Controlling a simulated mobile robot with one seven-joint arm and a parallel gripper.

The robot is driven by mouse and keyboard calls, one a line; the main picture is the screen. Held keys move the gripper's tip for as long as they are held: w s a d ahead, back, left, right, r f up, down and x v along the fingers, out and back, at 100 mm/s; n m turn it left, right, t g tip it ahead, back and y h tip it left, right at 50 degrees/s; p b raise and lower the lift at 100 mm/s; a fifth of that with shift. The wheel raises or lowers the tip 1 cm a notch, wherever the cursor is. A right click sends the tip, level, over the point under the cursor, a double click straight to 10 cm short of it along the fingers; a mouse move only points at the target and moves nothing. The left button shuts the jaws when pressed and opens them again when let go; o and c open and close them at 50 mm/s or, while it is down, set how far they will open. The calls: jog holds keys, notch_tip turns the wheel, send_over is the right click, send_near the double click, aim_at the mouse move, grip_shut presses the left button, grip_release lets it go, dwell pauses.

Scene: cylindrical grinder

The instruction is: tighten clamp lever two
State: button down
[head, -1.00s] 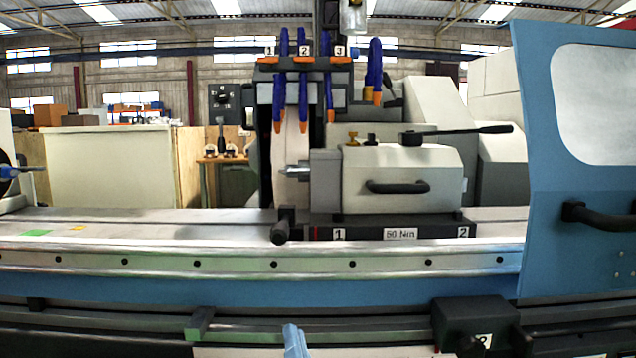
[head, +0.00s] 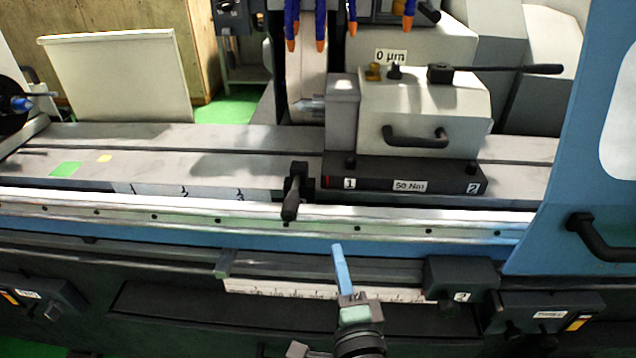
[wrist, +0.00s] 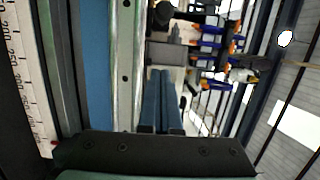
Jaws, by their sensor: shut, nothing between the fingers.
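The tailstock (head: 425,110) stands on a dark base (head: 390,180) with labels 1 and 2 and a "50 Nm" plate. A black clamp lever (head: 293,190) stands at the base's left end, beside label 1, with its handle pointing down toward the front rail. Label 2 (head: 472,188) is at the right end; I see no distinct lever beside it. My gripper (head: 337,248) is shut and empty, its blue fingers pointing up in front of the rail, below and right of the lever, apart from it. The shut fingers (wrist: 161,75) also show in the wrist view.
A long black lever (head: 500,69) and a front handle (head: 415,137) are on the tailstock. The blue door (head: 585,150) with its handle stands at right. Coolant nozzles (head: 320,25) hang above. A dark box labelled 2 (head: 460,278) juts out below the rail.

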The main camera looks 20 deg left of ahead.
aim_at(294, 193)
jog(key=w+a+p, duration=0.2)
jog(key=w+a, duration=0.5)
jog(key=a, duration=0.1)
jog(key=shift+w+a, duration=0.25)
jog(key=shift+w, duration=0.15)
